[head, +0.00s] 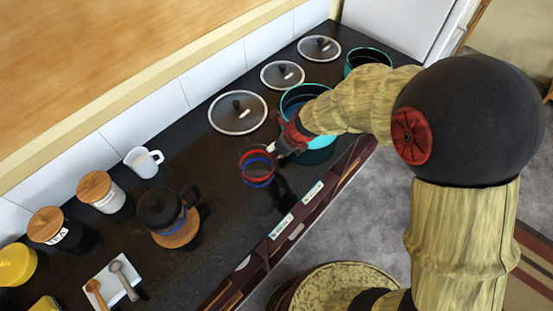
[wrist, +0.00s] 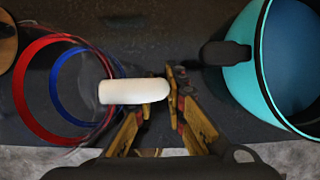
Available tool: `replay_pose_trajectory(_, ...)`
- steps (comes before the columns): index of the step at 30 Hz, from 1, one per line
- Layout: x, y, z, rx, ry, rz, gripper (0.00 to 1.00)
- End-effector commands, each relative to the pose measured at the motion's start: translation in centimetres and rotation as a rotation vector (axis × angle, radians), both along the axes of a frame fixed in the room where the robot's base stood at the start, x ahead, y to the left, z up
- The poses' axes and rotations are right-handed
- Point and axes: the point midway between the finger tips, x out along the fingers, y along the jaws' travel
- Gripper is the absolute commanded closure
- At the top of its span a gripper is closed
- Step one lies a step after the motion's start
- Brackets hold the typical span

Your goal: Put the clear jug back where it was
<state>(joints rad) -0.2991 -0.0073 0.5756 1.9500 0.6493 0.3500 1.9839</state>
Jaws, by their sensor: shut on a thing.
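The clear jug (head: 257,180) is see-through, with a red ring and a blue ring around it and a white handle. It is over the dark counter, between the coffee press and the teal pots; I cannot tell whether its base touches the counter. My gripper (head: 284,147) reaches in from the right and is shut on the jug's handle. In the wrist view, the jug's red ring (wrist: 28,104) is at the left, and the white handle (wrist: 130,91) points right, to my gripper (wrist: 162,96). The fingers hide part of the handle's end.
A teal pot (head: 318,142) stands close to my gripper, partly behind my arm. Several glass lids (head: 238,112) lie along the wall. Left are a coffee press (head: 160,207) on a round wooden mat, a white mug (head: 143,161) and canisters (head: 99,191). Bare counter lies between press and jug.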

Motion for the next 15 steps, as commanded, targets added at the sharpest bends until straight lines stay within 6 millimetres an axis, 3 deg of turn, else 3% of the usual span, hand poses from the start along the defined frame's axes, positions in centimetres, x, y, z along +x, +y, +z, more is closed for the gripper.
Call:
replay_pose_trajectory(7,0.2,0.4,-3.6,-0.001,0.002,-0.001,1.0)
replay_pose_trajectory(15,0.3,0.4,-3.7,-0.001,0.001,0.0,1.0)
